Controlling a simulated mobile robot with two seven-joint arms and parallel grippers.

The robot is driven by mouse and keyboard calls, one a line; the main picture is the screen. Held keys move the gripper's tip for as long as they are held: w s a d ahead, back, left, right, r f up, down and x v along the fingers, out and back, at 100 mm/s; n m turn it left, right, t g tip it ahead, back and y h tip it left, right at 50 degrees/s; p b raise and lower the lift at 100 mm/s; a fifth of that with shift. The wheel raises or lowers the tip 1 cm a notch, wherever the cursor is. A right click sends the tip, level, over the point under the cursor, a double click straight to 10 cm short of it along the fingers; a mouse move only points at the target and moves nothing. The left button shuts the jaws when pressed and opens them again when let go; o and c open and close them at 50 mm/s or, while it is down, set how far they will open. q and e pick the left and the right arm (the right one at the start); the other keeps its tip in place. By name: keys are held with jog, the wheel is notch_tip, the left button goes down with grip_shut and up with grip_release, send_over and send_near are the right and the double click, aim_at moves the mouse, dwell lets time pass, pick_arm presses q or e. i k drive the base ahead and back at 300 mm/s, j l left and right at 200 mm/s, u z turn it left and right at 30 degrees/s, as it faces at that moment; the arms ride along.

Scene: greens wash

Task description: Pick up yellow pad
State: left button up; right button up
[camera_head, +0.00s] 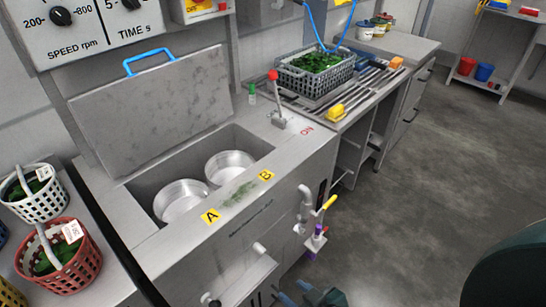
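A small yellow block, which looks like the yellow pad (335,111), lies at the near left end of the slatted drain rack, right of the sink machine. My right gripper (294,292) shows only in part at the bottom edge, low in front of the machine and well apart from the pad. Its pale blue finger parts are small and cut off, so its opening is unclear. My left gripper is out of view.
The open sink holds two round metal baskets (181,201). A tap with a yellow handle (329,202) juts from the machine front. Floor at right is clear.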

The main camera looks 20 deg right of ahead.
aim_at(336, 114)
jog(key=k+l, duration=0.1)
jog(key=l, duration=0.25)
jog(key=l+u, duration=0.15)
jog(key=l, duration=0.2)
jog(key=k+l, duration=0.15)
jog(key=l, duration=0.15)
jog(key=l+u, duration=0.3)
jog(key=l, duration=0.75)
jog(key=i, duration=0.05)
